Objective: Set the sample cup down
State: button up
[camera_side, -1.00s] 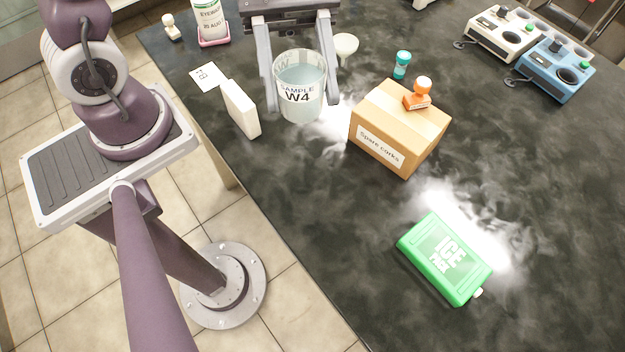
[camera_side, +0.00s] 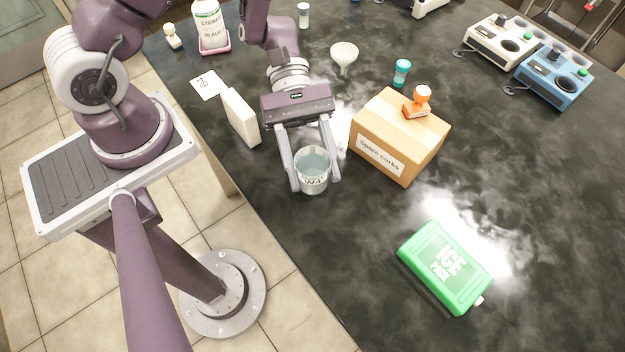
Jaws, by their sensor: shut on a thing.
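The sample cup (camera_side: 313,171) is a clear cup of pale liquid with a W4 label, upright in the camera_side view. My gripper (camera_side: 316,183) is shut on it, one finger on each side. The cup is left of the cardboard box, over the dark bench top (camera_side: 330,270). I cannot tell whether its base touches the bench or hangs a little above it.
The Spare corks box (camera_side: 378,153) with an orange stamp (camera_side: 417,101) on top stands close right of the cup. A white block (camera_side: 240,117) stands to the left. A green ice pack (camera_side: 446,266) lies at lower right. The bench's left edge is near; the front is clear.

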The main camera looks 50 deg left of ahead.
aim_at(309, 167)
notch_tip(309, 167, down, 4)
jog(key=shift+f, duration=0.2)
jog(key=o, duration=1.4)
jog(key=shift+f, duration=0.1)
jog(key=v, duration=1.2)
jog(key=shift+s+d+r, duration=0.1)
jog(key=shift+d+r, duration=0.05)
jog(key=shift+r, duration=0.05)
jog(key=s+a+r+m+t+y, duration=0.1)
jog(key=s+r+m+t+y, duration=0.2)
jog(key=r, duration=0.4)
jog(key=s+a+r+m+t+y, duration=0.2)
jog(key=s+r+m+t+y, duration=0.1)
jog(key=r+m+t+y, duration=0.1)
jog(key=s+a+r+m+t+y, duration=0.2)
jog(key=s+r+m+t+y, duration=0.1)
jog(key=r, duration=0.7)
jog(key=shift+s+a+r+m+t+y, duration=0.1)
jog(key=shift+m+t+y, duration=0.05)
jog(key=shift+m+y, duration=0.35)
jog(key=shift+s+a+f+m+t+y, duration=0.1)
jog(key=shift+m+t+y, duration=0.2)
jog(key=shift+m, duration=0.35)
jog(key=shift+s+r+m+t+y, duration=0.1)
jog(key=shift+m+y, duration=0.4)
jog(key=shift+m, duration=0.05)
